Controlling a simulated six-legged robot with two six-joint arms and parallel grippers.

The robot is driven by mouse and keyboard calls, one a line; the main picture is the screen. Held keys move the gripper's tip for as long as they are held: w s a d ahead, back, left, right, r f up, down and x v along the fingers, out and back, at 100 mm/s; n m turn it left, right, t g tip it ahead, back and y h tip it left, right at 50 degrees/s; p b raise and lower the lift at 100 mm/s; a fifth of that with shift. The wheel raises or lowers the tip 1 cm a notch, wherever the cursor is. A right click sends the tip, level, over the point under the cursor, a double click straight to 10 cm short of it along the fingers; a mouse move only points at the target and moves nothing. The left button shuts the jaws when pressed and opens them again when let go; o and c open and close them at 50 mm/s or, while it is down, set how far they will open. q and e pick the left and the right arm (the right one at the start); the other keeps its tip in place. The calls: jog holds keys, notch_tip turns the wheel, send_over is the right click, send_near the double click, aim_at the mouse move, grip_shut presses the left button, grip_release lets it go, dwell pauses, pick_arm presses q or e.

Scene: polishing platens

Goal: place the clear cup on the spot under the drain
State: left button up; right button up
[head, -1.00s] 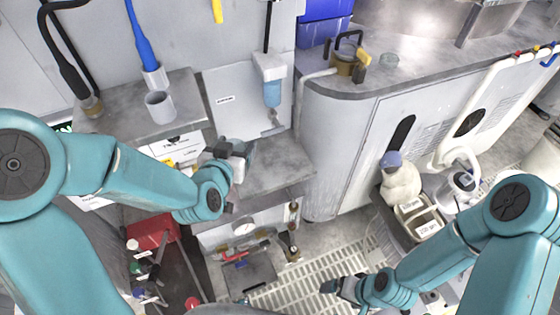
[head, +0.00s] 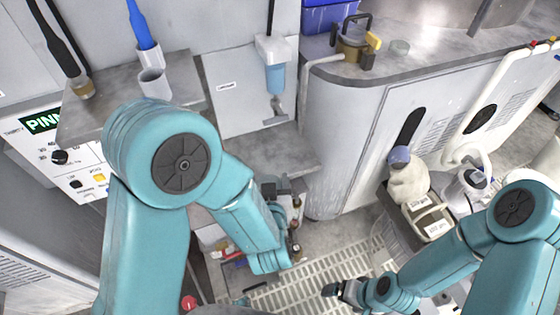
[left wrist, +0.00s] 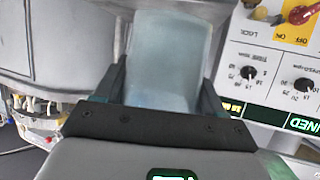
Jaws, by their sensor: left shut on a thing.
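In the left wrist view, a translucent pale cup (left wrist: 165,60) stands between the two dark fingers of my left gripper (left wrist: 163,88), which is shut on it. In the head view, my left gripper (head: 284,190) is in front of the grey ledge's right end, and the cup cannot be made out there. A drain fitting (head: 276,112) with a small tap hangs below the blue filter on the wall, up and left of the gripper. The grey ledge (head: 250,148) lies under it, partly hidden by my arm. My right gripper (head: 345,291) is low over the floor grating; its jaws are unclear.
A white cup (head: 155,83) stands on the left shelf. A control panel (head: 75,180) is below that shelf. A grey curved cabinet (head: 340,140) stands right of the ledge. A white bottle (head: 408,180) and a tray (head: 428,218) are at the right. Floor grating (head: 300,295) lies below.

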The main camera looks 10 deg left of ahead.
pick_arm(q)
jog(key=shift+s+d+f+m+h, duration=0.1)
jog(key=shift+d+f+m+h, duration=0.1)
jog(key=shift+d, duration=0.35)
jog(key=shift+s+d+f+m+h, duration=0.1)
jog(key=shift+d+f, duration=0.1)
jog(key=shift+d, duration=0.35)
jog(key=w+a, duration=0.1)
jog(key=w, duration=0.4)
jog(key=w+a+p, duration=0.1)
jog(key=w, duration=0.5)
jog(key=w+a, duration=0.1)
jog(key=w, duration=0.5)
jog(key=shift+w+a+p, duration=0.15)
jog(key=shift+p, duration=0.15)
jog(key=shift+w+f, duration=0.1)
notch_tip(320, 180, down, 3)
jog(key=shift+f, duration=0.2)
jog(key=shift+f, duration=0.1)
jog(key=o, duration=1.1)
